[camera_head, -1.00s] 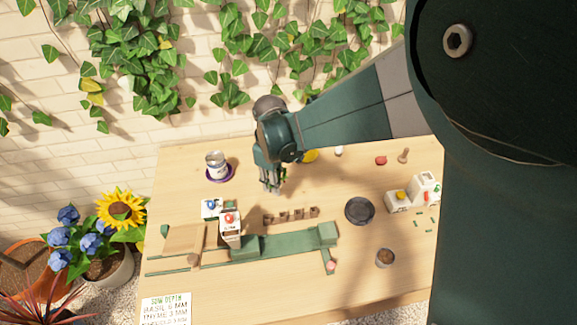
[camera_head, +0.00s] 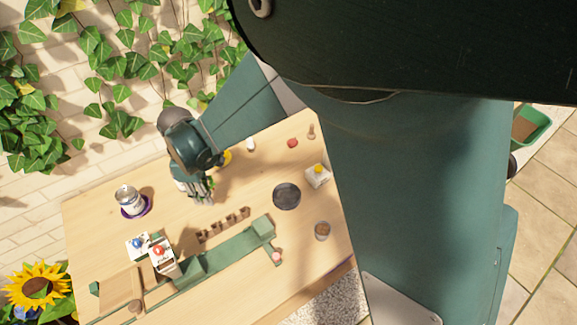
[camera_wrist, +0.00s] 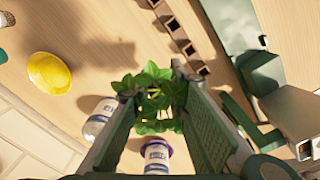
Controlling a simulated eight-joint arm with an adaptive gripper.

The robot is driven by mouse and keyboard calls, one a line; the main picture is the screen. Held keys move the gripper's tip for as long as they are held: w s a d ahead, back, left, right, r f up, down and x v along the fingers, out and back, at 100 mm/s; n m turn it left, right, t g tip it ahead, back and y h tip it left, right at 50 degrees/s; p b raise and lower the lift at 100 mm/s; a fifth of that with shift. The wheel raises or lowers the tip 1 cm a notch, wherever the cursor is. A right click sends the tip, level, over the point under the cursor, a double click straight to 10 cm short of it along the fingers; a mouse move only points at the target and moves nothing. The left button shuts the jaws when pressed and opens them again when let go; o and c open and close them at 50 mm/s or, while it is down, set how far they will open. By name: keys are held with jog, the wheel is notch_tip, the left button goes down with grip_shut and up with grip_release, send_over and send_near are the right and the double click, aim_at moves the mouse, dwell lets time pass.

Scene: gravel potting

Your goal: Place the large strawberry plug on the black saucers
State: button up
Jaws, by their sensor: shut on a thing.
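My gripper (camera_head: 203,195) is above the back middle of the table, behind a row of small brown pots. In the wrist view my gripper (camera_wrist: 155,88) is shut on a leafy green plant, the strawberry plug (camera_wrist: 150,98). Its leaves show between the fingers; its root part is hidden. In the head view the plug is too small to make out clearly. The black saucers (camera_head: 287,196) look like one round dark stack on the table, to the right of my gripper and apart from it.
A tin on a purple saucer (camera_head: 136,208) stands at left. A brown-filled pot (camera_head: 322,231) and white box (camera_head: 318,175) flank the saucers.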

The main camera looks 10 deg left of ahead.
jog(key=w+d+r+p, duration=0.1)
jog(key=w+d, duration=0.2)
jog(key=d, duration=0.2)
jog(key=w+d+r, duration=0.1)
jog(key=w+d, duration=0.2)
jog(key=d, duration=0.3)
notch_tip(320, 180, up, 3)
jog(key=m+p, duration=0.1)
send_over(286, 194)
jog(key=shift+f, duration=0.15)
jog(key=shift+f, duration=0.1)
jog(key=shift+f, duration=2.85)
jog(key=shift+f+b, duration=0.45)
jog(key=shift+f, duration=1.65)
jog(key=shift+f, duration=0.15)
